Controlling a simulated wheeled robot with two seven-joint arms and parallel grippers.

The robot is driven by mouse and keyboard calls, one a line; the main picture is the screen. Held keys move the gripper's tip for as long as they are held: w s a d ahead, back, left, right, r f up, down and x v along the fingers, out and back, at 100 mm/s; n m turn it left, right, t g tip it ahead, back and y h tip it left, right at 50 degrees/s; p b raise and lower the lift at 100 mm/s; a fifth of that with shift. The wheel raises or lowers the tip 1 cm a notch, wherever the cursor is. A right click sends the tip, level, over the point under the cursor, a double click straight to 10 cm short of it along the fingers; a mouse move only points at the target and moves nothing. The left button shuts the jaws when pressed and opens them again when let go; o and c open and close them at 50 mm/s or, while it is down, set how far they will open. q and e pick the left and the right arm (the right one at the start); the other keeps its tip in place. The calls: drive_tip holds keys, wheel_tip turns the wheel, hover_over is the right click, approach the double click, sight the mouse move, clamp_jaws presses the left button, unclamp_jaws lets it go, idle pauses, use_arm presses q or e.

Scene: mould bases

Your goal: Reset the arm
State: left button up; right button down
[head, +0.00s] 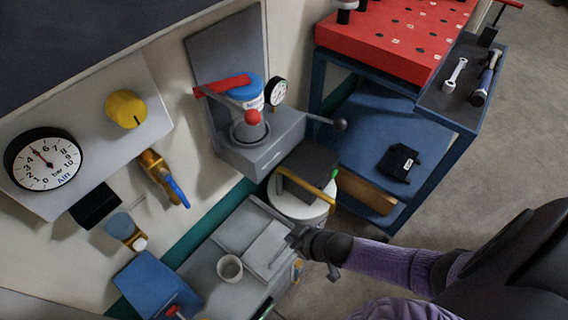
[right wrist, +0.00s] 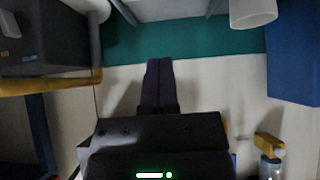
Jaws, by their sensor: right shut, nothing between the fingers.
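My right arm comes in from the lower right in the head view, with a purple sleeve and a dark wrist. My right gripper (head: 296,238) is over the right side of a grey bench unit. In the right wrist view its two dark fingers (right wrist: 159,75) lie together, shut, with nothing between them. My left gripper is not in view.
A blue cart (head: 345,150) with a red perforated top (head: 385,40) stands behind. Grey floor (head: 490,150) is open at right.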

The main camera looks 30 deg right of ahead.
drive_tip(key=s+d+f+m+g+h, duration=0.1)
drive_tip(key=s+d+f+g+h, duration=0.1)
drive_tip(key=s+f, duration=0.5)
drive_tip(key=s+d+f+g+h, duration=0.1)
drive_tip(key=s+d+f+g, duration=0.15)
drive_tip(key=s, duration=0.85)
drive_tip(key=s+a+g+h, duration=0.15)
drive_tip(key=s+g, duration=0.45)
drive_tip(key=s, duration=1.6)
use_arm(q)
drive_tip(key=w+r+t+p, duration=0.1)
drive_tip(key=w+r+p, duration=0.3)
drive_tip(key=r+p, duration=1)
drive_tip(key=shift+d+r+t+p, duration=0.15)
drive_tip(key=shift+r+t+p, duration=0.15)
drive_tip(key=shift+p, duration=0.15)
use_arm(e)
drive_tip(key=w+r+t, duration=0.2)
drive_tip(key=w+r, duration=0.3)
drive_tip(key=r, duration=0.8)
drive_tip(key=shift+y, duration=0.35)
drive_tip(key=shift+a, duration=0.1)
